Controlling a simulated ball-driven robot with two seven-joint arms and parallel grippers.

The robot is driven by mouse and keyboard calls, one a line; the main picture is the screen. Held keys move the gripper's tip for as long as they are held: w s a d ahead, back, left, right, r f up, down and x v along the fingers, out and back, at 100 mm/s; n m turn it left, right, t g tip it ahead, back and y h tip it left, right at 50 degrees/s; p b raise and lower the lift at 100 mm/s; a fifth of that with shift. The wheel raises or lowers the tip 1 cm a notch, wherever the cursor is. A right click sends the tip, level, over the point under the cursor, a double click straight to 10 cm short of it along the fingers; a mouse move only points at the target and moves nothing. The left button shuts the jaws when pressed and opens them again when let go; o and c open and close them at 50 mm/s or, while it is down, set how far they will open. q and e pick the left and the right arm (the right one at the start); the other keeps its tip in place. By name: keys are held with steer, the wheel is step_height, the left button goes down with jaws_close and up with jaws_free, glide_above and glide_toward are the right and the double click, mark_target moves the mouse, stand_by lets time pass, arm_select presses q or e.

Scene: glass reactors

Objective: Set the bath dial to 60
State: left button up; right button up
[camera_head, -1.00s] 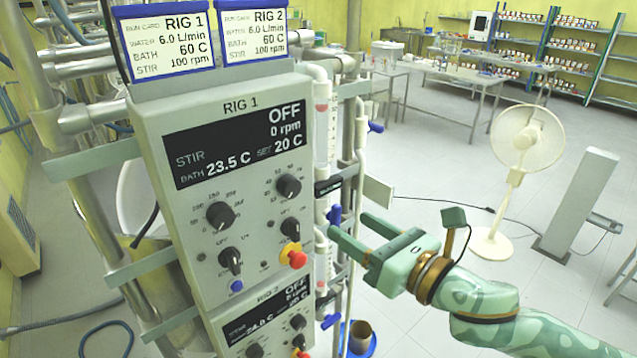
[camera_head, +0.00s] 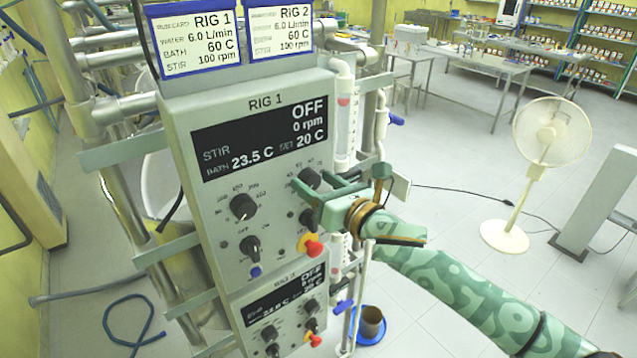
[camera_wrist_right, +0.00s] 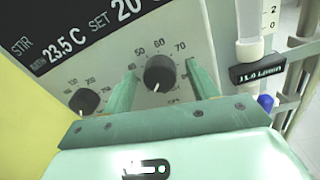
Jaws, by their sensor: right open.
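The bath dial is the black knob (camera_wrist_right: 159,74) at the upper right of the RIG 1 panel (camera_head: 180,125), ringed by numbers including 50, 60 and 70. In the head view the knob (camera_head: 309,178) is partly covered by my gripper. My right gripper (camera_head: 307,190) is open in front of the panel. In the right wrist view its two green fingers (camera_wrist_right: 160,80) stand on either side of the knob, apart from it. The RIG 1 display (camera_head: 259,139) reads STIR OFF, 0 rpm, BATH 23.5 C, SET 20 C. My left gripper is not seen.
The stir knob (camera_head: 243,207) is left of the bath dial. Lower switches (camera_head: 250,247) and a red button on yellow (camera_head: 313,247) sit below. The RIG 2 panel (camera_head: 285,305) is underneath. A glass flowmeter tube (camera_head: 344,115) stands right of the panel. A RIG 1 card (camera_head: 197,40) shows BATH 60 C.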

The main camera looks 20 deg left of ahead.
steer(key=c, duration=1)
steer(key=shift+m, duration=0.3)
